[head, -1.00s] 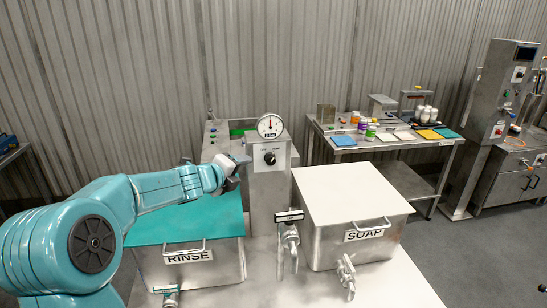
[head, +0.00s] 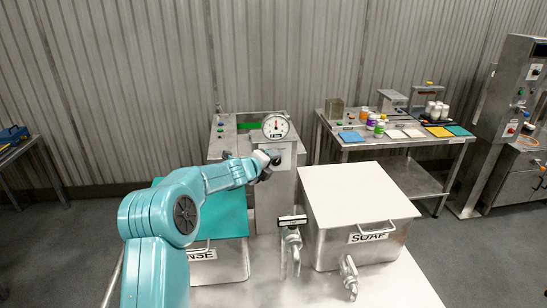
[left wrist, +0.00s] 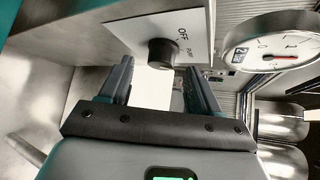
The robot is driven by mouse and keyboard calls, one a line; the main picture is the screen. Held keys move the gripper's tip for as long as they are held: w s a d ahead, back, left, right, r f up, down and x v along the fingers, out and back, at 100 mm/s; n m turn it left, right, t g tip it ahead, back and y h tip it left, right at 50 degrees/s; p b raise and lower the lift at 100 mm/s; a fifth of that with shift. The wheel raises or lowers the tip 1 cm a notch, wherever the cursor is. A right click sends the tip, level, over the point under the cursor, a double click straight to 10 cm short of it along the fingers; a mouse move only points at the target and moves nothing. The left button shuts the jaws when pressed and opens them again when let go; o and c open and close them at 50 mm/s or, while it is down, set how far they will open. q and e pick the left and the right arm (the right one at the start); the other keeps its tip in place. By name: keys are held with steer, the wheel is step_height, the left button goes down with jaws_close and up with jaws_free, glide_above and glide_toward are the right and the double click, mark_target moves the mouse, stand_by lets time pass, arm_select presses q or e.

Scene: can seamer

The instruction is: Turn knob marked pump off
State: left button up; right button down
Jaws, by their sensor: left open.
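The knob (left wrist: 161,53) is black and round. It sits on a white plate (left wrist: 192,20) lettered OFF and PUMP in the left wrist view. My left gripper (left wrist: 158,75) is open, its two dark fingers pointing toward the knob, one on either side of it in the picture. I cannot tell whether they touch it. In the head view my left gripper (head: 268,165) is at the front of the metal post (head: 272,205), below the gauge, and hides the knob. My right gripper is not in view.
A round gauge (head: 275,127) tops the post, close to my left gripper. A teal-lidded RINSE tank (head: 222,262) stands left and a white-lidded SOAP tank (head: 357,190) right. Valves (head: 291,243) stand in front. A bench with bottles (head: 376,122) is behind at right.

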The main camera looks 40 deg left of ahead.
mark_target(276, 160)
arm_select(q)
steer(key=shift+w+f+p, duration=0.15)
steer(key=shift+w+p, duration=0.1)
steer(key=shift+w, duration=0.35)
steer(key=shift+w+f+p, duration=0.15)
steer(key=shift+w+p, duration=0.1)
steer(key=shift+w, duration=0.3)
steer(key=shift+w+f, duration=0.1)
steer(key=shift+w, duration=0.05)
steer(key=shift+a, duration=0.25)
steer(key=shift+f, duration=0.1)
